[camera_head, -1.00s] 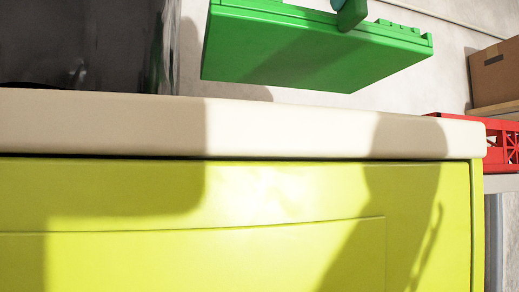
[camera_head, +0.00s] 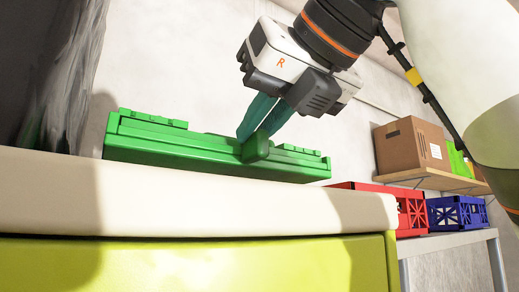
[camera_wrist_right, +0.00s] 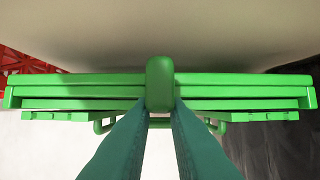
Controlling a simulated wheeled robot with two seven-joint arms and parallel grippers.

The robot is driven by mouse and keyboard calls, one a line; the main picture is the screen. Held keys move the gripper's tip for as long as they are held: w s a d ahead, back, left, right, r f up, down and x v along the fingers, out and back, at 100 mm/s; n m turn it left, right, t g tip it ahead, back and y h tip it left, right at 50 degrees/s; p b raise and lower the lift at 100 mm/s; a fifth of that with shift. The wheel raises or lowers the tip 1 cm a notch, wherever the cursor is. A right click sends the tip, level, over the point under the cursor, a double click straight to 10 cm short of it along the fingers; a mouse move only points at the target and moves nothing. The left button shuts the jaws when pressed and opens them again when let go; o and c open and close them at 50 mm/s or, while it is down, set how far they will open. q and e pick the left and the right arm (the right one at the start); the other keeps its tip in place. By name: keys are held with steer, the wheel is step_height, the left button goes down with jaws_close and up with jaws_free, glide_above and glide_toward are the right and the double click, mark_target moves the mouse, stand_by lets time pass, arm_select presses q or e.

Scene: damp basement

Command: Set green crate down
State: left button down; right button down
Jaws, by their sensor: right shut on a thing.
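The green crate (camera_head: 165,157) is behind the rim of the beige-topped counter (camera_head: 200,195) in the head view. Its lower edge is close to that rim, and I cannot tell whether it rests on the top or hangs just above. My right gripper (camera_head: 255,135) comes from above right and is shut on the middle of the crate's near side. In the right wrist view, the crate (camera_wrist_right: 80,91) spans the picture, with a rounded green grip (camera_wrist_right: 160,82) between the two teal fingers. My left gripper is not in view.
A red crate (camera_head: 412,212) and a blue crate (camera_head: 457,213) stand on a grey bench at right. A cardboard box (camera_head: 410,146) sits on a wooden shelf (camera_head: 435,178) above them. A dark, shiny object (camera_head: 72,75) stands at the left.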

mark_target(266, 147)
steer(key=shift+s+d+f, duration=0.1)
steer(key=shift+s+f, duration=0.15)
steer(key=shift+f, duration=0.65)
steer(key=shift+d+f, duration=0.15)
steer(key=shift+f, duration=0.4)
steer(key=c, duration=1.4)
jaws_free()
steer(key=shift+s+d+r, duration=0.15)
steer(key=shift+s+d, duration=0.1)
steer(key=shift+s, duration=0.1)
steer(key=b+v, duration=0.2)
steer(key=v, duration=0.9)
steer(key=shift+b, duration=0.3)
